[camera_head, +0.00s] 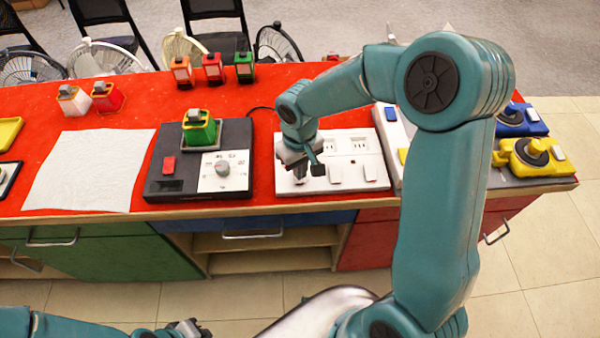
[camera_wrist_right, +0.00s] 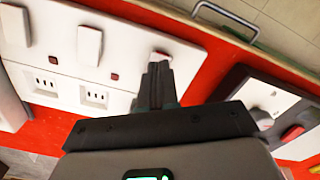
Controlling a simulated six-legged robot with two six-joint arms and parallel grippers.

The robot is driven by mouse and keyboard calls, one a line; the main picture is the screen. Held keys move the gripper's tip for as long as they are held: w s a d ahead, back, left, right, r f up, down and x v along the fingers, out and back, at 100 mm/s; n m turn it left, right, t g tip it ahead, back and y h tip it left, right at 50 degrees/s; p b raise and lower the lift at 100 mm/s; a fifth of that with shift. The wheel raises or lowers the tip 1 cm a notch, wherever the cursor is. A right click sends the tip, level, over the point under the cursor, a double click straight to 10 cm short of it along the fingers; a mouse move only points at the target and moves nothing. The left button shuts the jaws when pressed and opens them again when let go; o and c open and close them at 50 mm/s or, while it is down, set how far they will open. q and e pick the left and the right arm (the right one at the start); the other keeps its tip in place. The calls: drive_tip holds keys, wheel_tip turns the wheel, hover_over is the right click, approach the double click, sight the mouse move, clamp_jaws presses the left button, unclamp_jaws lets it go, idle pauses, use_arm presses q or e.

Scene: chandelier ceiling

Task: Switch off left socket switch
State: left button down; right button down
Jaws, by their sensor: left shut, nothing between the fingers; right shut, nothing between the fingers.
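The white socket panel (camera_head: 345,146) lies on the red counter with a row of white rocker switches along its front edge. My right gripper (camera_head: 303,176) points down at the panel's left end, shut and empty, hiding most of the left switch. In the right wrist view, the closed fingertips (camera_wrist_right: 158,68) overlap the left switch (camera_wrist_right: 161,55), of which a white edge with a reddish patch shows. I cannot tell whether they touch it. The middle switch (camera_wrist_right: 90,45) and another switch (camera_wrist_right: 14,25) are clear of the gripper. My left gripper (camera_head: 186,327) is low at the left, shut, away from the counter.
A white cloth (camera_head: 90,170) lies further left.

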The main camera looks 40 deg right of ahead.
drive_tip(key=shift+f+b, duration=0.85)
drive_tip(key=shift+f, duration=0.05)
idle(0.9)
drive_tip(key=shift+r+p, duration=2.5)
drive_tip(key=shift+r, duration=1.05)
